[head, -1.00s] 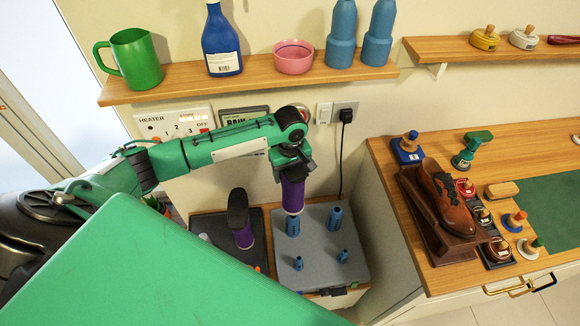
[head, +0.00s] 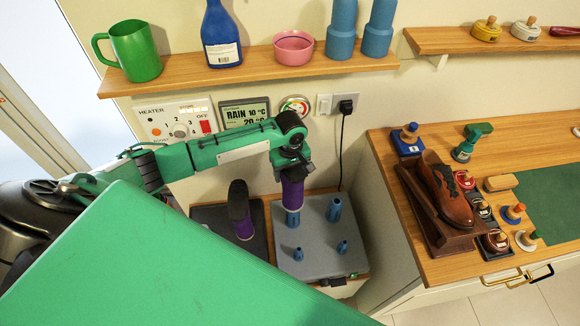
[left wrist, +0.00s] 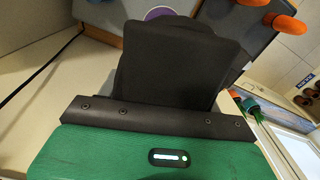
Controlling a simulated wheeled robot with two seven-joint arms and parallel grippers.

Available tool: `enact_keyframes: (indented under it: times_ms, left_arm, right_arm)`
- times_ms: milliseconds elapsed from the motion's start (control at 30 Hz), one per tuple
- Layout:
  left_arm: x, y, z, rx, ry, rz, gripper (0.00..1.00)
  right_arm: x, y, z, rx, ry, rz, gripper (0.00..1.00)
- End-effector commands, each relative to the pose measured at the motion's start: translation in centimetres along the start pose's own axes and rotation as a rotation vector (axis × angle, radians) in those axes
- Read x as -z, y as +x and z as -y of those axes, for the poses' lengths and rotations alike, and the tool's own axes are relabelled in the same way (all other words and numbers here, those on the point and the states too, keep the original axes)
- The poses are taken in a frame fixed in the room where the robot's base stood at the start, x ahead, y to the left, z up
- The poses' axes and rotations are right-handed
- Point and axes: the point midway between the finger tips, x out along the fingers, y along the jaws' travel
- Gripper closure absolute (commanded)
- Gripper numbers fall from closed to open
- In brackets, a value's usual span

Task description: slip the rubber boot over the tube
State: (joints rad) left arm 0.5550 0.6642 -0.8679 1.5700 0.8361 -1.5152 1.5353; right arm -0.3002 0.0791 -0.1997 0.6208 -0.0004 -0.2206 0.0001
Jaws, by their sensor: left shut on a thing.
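The rubber boot (head: 292,194) is purple with a pale rim at its lower end. It hangs upright, opening down, from my left gripper (head: 291,171), which is shut on its upper end. Its rim is at the top of the blue tube (head: 293,221) at the back left of the grey base (head: 318,240). The tube's lower part shows below the rim; I cannot tell how far the tube reaches inside. In the left wrist view a dark shape fills the middle and hides the grip and the tube. My right gripper is not in view.
Another purple boot (head: 242,226) with a dark foot stands upside down to the left. Several other blue tubes, one at the back right (head: 334,210), stand on the grey base. A shelf (head: 250,72) runs above; a wooden counter (head: 440,262) with shoe-care things is right.

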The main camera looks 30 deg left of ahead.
Motion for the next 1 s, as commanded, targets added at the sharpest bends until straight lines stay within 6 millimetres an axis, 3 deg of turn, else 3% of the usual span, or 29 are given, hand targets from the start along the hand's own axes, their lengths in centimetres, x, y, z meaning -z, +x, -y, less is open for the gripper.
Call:
enact_keyframes:
  times_ms: [300, 1000]
  left_arm:
    - [0.0, 1.6, -0.1, -0.002, -0.001, -0.001, 0.67]
    - [0.0, 1.6, -0.1, -0.002, 0.0, -0.001, 0.67]
  right_arm:
    - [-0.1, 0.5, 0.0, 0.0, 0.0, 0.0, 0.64]
    - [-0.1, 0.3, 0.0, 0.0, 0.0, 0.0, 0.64]
